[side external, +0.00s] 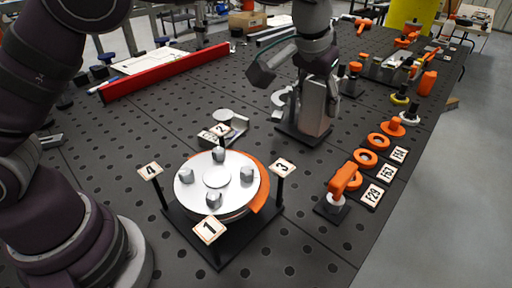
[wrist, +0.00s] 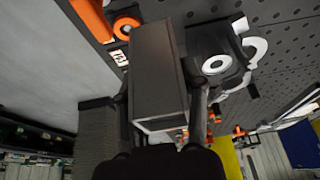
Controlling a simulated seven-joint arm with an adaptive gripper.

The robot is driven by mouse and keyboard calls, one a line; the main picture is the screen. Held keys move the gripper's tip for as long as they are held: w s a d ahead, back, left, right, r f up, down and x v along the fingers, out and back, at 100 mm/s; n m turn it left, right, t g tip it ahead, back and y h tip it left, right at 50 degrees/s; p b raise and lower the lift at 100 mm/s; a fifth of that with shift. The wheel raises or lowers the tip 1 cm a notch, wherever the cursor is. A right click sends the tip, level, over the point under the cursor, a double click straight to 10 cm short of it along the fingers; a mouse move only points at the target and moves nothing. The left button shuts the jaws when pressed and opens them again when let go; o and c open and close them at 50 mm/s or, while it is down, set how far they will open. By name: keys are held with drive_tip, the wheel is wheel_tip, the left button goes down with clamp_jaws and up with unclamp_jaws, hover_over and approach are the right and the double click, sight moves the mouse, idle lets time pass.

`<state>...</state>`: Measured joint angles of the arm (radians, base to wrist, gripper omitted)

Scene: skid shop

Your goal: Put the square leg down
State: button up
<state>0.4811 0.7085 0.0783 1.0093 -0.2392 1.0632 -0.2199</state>
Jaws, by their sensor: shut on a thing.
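The square leg (side external: 316,106) is a grey, square-section block. It stands about upright, with its lower end at a black base plate (side external: 292,133). I cannot tell for sure whether it rests on the plate. My gripper (side external: 325,88) comes from above and is shut on the leg's upper part. In the wrist view the leg (wrist: 160,70) fills the middle, between my two fingers (wrist: 165,115).
White curved pieces (side external: 280,98) lie left of the leg. A round fixture (side external: 216,181) with numbered tags stands in front. Orange rings (side external: 365,158) and an orange clamp (side external: 343,181) line the right edge. A red beam (side external: 170,72) lies at the back left.

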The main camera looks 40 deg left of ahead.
drive_tip(key=s+d+m+g+h, duration=0.1)
drive_tip(key=s+d+m+h, duration=0.2)
drive_tip(key=s+d+m, duration=0.7)
drive_tip(key=shift+n, duration=0.4)
drive_tip(key=f, duration=0.5)
drive_tip(key=s+f, duration=0.1)
drive_tip(key=f, duration=0.4)
drive_tip(key=a+f, duration=0.1)
drive_tip(key=f, duration=0.4)
drive_tip(key=shift+s, duration=0.15)
drive_tip(key=shift+f, duration=0.1)
drive_tip(key=shift+f, duration=0.1)
drive_tip(key=o, duration=1.2)
